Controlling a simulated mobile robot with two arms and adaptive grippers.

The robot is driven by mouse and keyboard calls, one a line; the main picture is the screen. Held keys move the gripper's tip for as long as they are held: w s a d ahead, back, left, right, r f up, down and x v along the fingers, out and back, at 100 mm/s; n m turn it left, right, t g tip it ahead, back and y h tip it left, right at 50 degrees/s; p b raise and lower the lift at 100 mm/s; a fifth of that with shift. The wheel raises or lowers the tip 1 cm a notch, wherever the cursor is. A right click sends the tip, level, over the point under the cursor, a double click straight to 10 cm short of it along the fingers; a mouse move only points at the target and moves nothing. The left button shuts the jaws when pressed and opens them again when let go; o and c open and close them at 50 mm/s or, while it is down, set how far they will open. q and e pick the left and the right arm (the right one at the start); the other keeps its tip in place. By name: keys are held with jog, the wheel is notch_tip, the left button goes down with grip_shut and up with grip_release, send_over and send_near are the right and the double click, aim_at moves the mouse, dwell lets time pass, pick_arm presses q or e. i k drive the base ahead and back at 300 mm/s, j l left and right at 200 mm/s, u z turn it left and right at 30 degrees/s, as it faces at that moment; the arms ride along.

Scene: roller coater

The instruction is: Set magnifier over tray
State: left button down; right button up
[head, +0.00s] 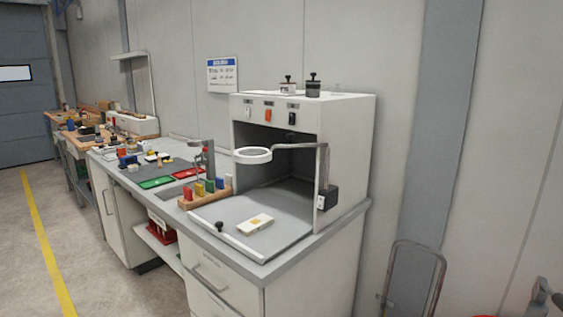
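The magnifier (253,155) is a white ring lens on a jointed grey arm (300,146). The arm comes from a black clamp (327,197) on the right side of a white booth. The ring hangs in front of the booth opening, above the back left part of a grey tray-like surface (285,212). A small cream block with a yellowish patch (256,223) lies on that surface, nearer the front than the ring. A red tray (188,173) and a green tray (156,182) lie on the bench to the left. Neither of my grippers shows.
A wooden rack of colored blocks (206,191) stands left of the opening, near a small stand (205,158). A metal frame (415,275) stands right of the bench. The floor (110,250) in front is clear.

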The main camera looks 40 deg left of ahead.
aim_at(238, 157)
jog(key=i+u, duration=0.5)
jog(key=i, duration=0.6)
